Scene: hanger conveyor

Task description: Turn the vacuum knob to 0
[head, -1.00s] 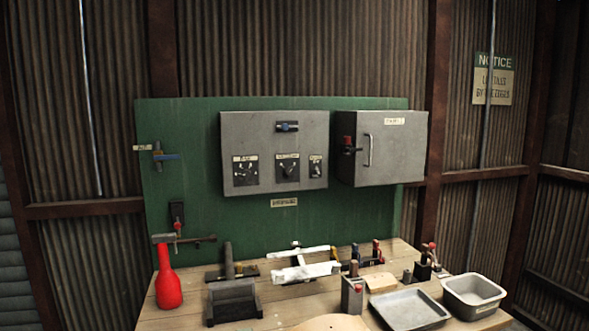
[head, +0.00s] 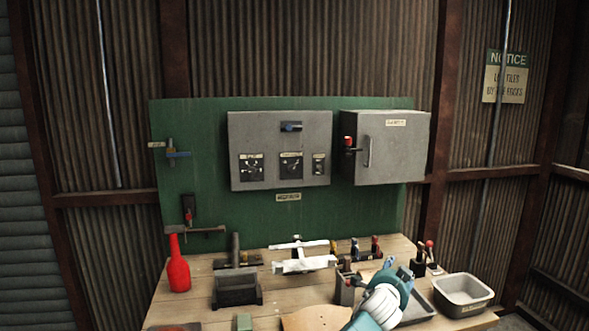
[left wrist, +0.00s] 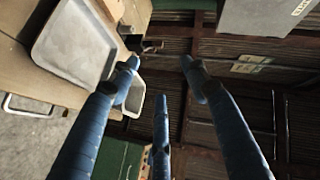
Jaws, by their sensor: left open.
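A grey control panel (head: 280,137) hangs on the green board, with a left dial (head: 251,168), a middle dial (head: 290,167) and a small right switch (head: 318,165) along its lower part. Their labels are too small to read, so I cannot tell which is the vacuum knob or its setting. My right gripper is not visible.
A grey cabinet (head: 388,150) with a red lever hangs right of the panel. The bench holds a red bottle (head: 178,265), a black bin (head: 237,289), a white fixture (head: 303,258), a shallow tray (head: 420,308) and a basin (head: 463,291). Air before the panel is clear.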

